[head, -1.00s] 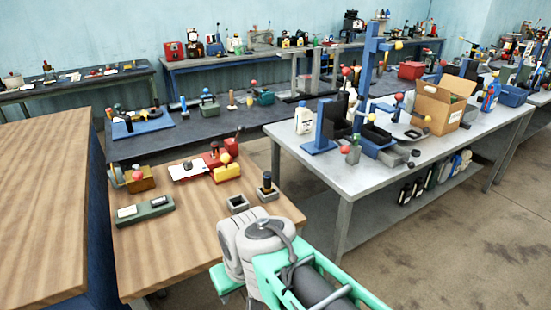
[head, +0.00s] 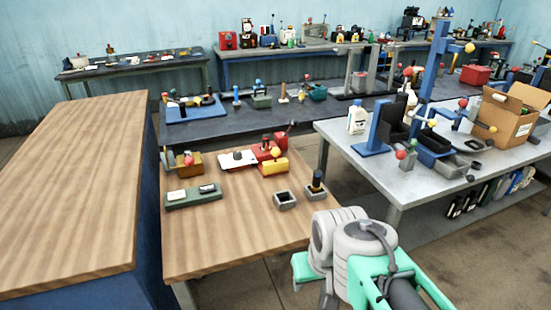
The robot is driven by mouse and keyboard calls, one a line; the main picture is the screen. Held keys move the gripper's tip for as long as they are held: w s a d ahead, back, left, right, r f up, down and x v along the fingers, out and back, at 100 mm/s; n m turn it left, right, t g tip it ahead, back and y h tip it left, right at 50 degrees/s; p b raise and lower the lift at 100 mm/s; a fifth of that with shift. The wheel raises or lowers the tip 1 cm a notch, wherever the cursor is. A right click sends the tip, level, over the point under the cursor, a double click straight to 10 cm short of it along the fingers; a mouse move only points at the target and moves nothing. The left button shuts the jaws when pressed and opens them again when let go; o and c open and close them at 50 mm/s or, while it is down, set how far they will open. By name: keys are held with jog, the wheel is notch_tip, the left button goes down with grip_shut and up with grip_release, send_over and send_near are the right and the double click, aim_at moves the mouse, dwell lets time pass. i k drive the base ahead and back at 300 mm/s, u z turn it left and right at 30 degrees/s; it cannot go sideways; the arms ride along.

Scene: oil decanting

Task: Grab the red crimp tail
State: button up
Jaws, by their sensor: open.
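On the low wooden table (head: 232,240) a red device (head: 263,150) stands at the back right, with a dark lever sticking up to its right. A red ball (head: 189,160) sits on a brownish-yellow block (head: 187,165) at the back left. I cannot tell which red part is the crimp tail; no separate tail is clear at this size. My arm's grey joints and mint-green link show at the lower right. My gripper's fingertips are not visible.
A white plate (head: 237,160), a green tray (head: 193,196), and two small grey holders, an empty one (head: 285,200) and one with a dark upright piece (head: 315,192), share the table. Its front is bare. A taller wooden-topped cabinet (head: 75,190) stands left; a grey bench (head: 405,185) stands right.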

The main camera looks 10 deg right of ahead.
aim_at(265, 147)
jog(key=z, duration=1.65)
jog(key=i, duration=1.05)
jog(key=u, duration=3.3)
jog(key=i, duration=0.5)
jog(key=u, duration=0.1)
